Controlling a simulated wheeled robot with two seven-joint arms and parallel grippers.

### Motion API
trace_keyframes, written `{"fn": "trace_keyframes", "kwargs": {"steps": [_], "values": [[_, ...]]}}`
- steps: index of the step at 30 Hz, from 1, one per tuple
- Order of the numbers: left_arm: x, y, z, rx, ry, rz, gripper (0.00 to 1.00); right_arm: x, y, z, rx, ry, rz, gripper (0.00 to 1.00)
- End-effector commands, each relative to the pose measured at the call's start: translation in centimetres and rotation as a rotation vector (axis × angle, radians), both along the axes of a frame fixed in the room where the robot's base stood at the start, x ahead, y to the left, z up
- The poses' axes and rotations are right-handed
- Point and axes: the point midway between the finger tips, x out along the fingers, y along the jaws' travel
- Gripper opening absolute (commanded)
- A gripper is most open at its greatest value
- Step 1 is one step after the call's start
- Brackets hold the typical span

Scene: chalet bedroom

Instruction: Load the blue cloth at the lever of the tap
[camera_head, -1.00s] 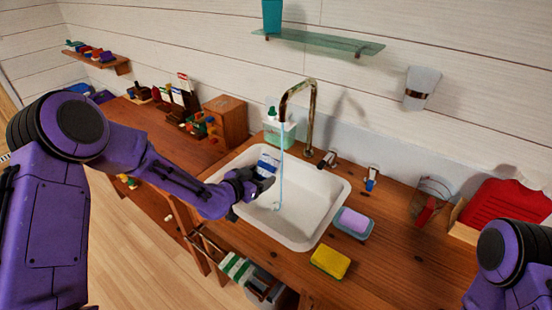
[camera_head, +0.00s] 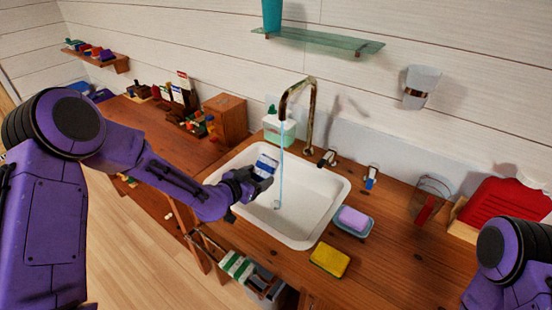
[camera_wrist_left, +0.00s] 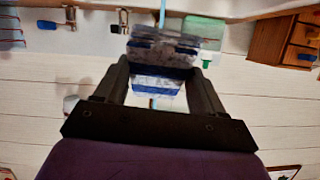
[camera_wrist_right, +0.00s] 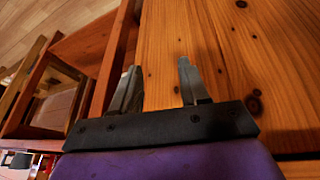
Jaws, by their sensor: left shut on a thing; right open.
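My left gripper (camera_head: 248,184) is shut on a blue-and-white banded thing (camera_head: 265,165) over the left part of the white sink. In the left wrist view it sits between the fingers (camera_wrist_left: 160,70); whether it is cloth I cannot tell. The tall metal tap (camera_head: 313,110) stands behind the sink, with a thin stream of water (camera_head: 281,160) falling just right of the held thing. A small metal lever (camera_head: 328,158) stands right of the spout, and a fitting with a blue part (camera_head: 371,183) is further right. My right gripper (camera_wrist_right: 158,88) is open and empty over wood.
The sink (camera_head: 325,205) is set in a wooden counter. A green soap bottle (camera_head: 279,128) stands behind it. A purple soap in a dish (camera_head: 352,219), a yellow sponge (camera_head: 329,262) and a glass (camera_head: 430,197) are to the right. A glass shelf (camera_head: 330,42) hangs above.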

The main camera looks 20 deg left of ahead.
Motion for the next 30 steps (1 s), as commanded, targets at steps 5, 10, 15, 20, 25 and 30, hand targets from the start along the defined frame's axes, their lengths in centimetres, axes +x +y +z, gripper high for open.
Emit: {"fn": "trace_keyframes", "kwargs": {"steps": [5,10,15,20,25,30], "values": [[0.0,0.0,0.0,0.0,0.0,0.0,0.45,0.0,0.0,0.0,0.0,0.0,0.0,0.45],[0.0,0.0,0.0,0.0,0.0,0.0,0.45,0.0,0.0,0.0,0.0,0.0,0.0,0.45],[-0.5,0.2,0.8,0.0,-0.001,0.001,0.45,0.0,0.0,0.8,0.0,0.0,0.0,0.45],[-2.0,0.6,2.1,0.0,0.0,0.0,0.45,0.0,0.0,2.2,0.0,0.0,0.0,0.45],[-3.5,1.0,3.4,0.0,0.001,0.0,0.45,0.0,0.0,3.5,0.0,0.0,0.0,0.45],[-4.7,1.3,4.1,0.0,0.0,0.0,0.45,0.0,0.0,4.2,0.0,0.0,0.0,0.45]]}}
